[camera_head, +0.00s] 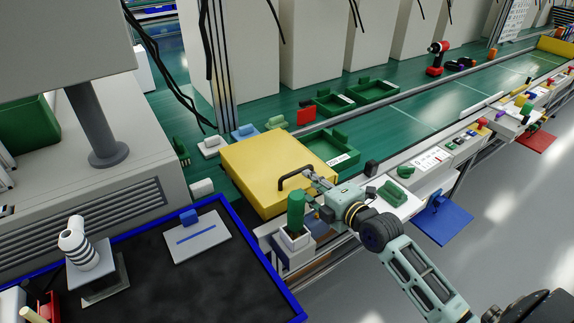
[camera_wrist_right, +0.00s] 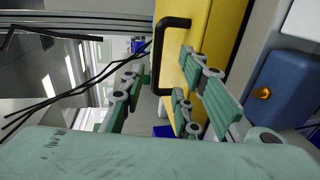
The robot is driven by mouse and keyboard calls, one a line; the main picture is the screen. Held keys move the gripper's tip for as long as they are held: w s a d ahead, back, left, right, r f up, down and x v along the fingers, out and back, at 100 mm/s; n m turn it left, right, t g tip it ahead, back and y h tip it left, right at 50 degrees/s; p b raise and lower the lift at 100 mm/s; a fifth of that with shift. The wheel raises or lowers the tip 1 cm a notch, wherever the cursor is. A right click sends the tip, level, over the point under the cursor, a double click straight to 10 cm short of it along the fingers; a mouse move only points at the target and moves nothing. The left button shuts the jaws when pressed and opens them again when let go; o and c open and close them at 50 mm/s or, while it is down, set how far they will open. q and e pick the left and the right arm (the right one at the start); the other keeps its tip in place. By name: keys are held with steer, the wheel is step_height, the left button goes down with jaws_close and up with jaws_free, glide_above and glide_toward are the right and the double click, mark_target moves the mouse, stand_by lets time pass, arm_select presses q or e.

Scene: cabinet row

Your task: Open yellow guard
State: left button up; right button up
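The yellow guard (camera_head: 258,165) is a box-like cover lying shut over the green bench, with a black bar handle (camera_head: 293,174) on its near right side. In the right wrist view the yellow guard (camera_wrist_right: 218,45) is at the upper right, and its black handle (camera_wrist_right: 157,60) lies in line with the gap between my fingers. My right gripper (camera_head: 314,178) is beside the handle; it also shows in the wrist view (camera_wrist_right: 158,82) with its fingers spread apart on either side of the gap. I cannot tell whether a finger touches the handle. My left gripper is out of view.
A green cylinder (camera_head: 296,209) stands on a small holder just left of my right gripper. Green trays (camera_head: 331,149) lie behind the guard. A blue-rimmed black table (camera_head: 215,280) is at the front left. A grey machine (camera_head: 110,170) stands at the left.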

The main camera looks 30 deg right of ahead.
mark_target(297, 172)
steer(key=shift+w+r, duration=0.15)
steer(key=shift+w, duration=0.45)
steer(key=x, duration=0.5)
steer(key=shift+w, duration=0.5)
steer(key=c, duration=0.3)
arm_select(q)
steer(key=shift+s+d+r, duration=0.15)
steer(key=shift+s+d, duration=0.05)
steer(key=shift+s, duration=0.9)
arm_select(e)
jaws_close()
steer(key=shift+f, duration=0.2)
